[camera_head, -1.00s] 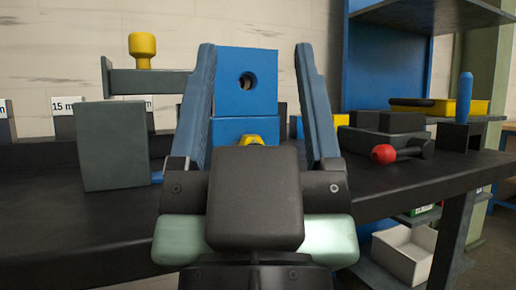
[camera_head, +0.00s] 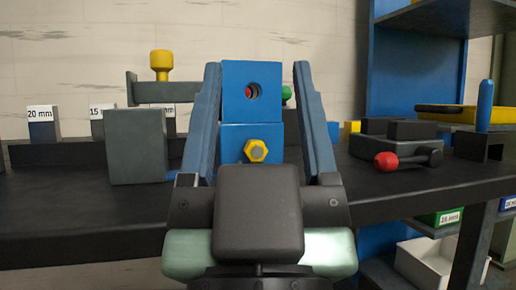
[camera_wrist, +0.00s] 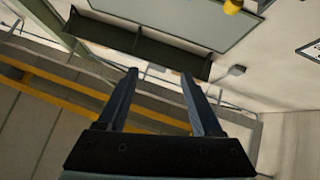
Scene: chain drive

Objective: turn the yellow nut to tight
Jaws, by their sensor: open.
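The yellow nut (camera_head: 256,151) sits on a grey bolt end on the front face of the lower blue block (camera_head: 232,140). Above it is another blue block (camera_head: 240,78) with a round hole. My gripper (camera_head: 256,68) is open and empty; in the head view its two fingers stand to the left and right of the blue blocks, nearer to the camera. The nut appears between the fingers, above my dark wrist housing. In the wrist view the fingers (camera_wrist: 160,75) are apart with nothing between them. I cannot identify the nut there.
A grey block (camera_head: 137,147) with a bar and yellow knob (camera_head: 160,64) stands left of the blue blocks. A grey vise-like block with a red ball handle (camera_head: 386,161) lies right. Labelled blocks (camera_head: 43,121) stand at the back left. The dark bench (camera_head: 75,205) is clear at front left.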

